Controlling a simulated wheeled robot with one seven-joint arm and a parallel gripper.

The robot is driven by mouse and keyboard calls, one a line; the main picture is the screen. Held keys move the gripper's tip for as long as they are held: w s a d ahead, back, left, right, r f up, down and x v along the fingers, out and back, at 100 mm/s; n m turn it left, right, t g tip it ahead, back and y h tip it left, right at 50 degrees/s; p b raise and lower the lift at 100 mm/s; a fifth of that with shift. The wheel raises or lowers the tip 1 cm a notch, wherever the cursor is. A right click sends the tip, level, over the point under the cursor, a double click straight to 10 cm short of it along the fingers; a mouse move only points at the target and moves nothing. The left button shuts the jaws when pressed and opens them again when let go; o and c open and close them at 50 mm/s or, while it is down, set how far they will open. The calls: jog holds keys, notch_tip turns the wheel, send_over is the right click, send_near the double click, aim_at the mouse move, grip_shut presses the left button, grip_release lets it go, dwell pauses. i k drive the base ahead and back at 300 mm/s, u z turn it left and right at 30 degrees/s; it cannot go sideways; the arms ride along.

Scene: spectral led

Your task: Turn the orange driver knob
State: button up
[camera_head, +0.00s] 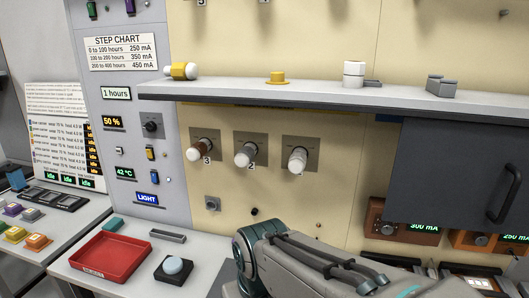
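The orange driver (463,239) sits at the lower right, partly covered from above by a dark grey panel. Its round dark knob (508,239) is near the right edge of the view, next to a green display reading about 250 mA. A second, brown driver (375,217) is to its left, with its own knob (388,229) and a display of 300 mA. My arm crosses the bottom middle, towards the lower right, below the drivers. I cannot make out my gripper's fingers.
The dark grey panel (450,170) with a black handle (505,197) hangs over the drivers. A shelf (330,96) carries several small parts. A red tray (100,280) and a button box (173,267) stand at the lower left.

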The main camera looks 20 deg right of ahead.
aim_at(479, 238)
jog(key=z, duration=0.05)
jog(key=k, duration=0.4)
jog(key=u, duration=0.05)
jog(key=i, duration=0.4)
jog(key=z, duration=1.05)
